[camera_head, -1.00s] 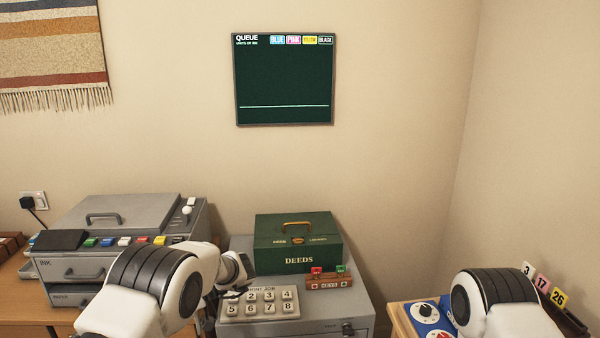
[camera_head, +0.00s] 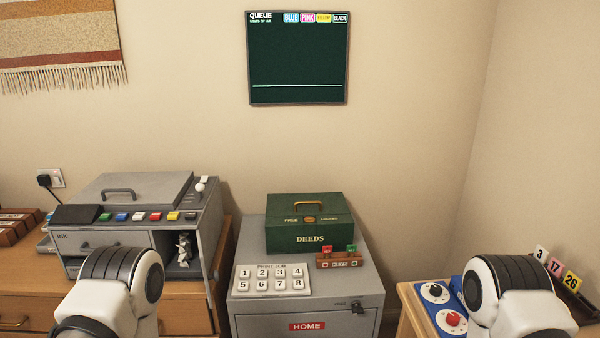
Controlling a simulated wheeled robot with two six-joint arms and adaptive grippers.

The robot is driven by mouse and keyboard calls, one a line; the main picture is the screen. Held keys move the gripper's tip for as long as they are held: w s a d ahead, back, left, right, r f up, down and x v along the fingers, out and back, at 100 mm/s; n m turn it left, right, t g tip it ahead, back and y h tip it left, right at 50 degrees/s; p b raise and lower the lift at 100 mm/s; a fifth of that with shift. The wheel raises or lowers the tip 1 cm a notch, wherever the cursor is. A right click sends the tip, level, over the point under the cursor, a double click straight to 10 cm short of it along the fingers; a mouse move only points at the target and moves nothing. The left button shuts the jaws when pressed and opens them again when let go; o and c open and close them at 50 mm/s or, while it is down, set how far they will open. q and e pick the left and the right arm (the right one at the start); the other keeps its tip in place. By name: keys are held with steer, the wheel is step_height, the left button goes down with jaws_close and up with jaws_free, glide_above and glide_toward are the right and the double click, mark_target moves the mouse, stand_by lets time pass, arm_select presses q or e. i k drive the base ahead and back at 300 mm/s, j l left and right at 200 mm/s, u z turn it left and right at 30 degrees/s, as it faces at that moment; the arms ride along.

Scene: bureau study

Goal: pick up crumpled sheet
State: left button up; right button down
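A white and grey crumpled shape, which looks like the crumpled sheet (camera_head: 184,248), stands in a dark open slot at the right end of the grey printer's (camera_head: 130,189) front. Part of it is inside the slot. My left arm shows at the lower left, in front of the printer, but its gripper is out of view. My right arm shows at the lower right, and its gripper is also out of view.
A grey cabinet (camera_head: 307,326) right of the printer bears a number keypad (camera_head: 272,280), a green deeds box (camera_head: 306,223) and a small wooden block with red and green tabs (camera_head: 339,259). A blue dial panel (camera_head: 440,308) lies at the right. A dark queue screen (camera_head: 297,60) hangs behind.

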mark_target(185, 246)
steer(key=i+l+u, duration=0.15)
steer(key=i+u, duration=0.25)
steer(key=i+l+u, duration=0.2)
steer(key=u, duration=0.2)
steer(key=i+l+u, duration=0.25)
steer(key=l+u, duration=0.15)
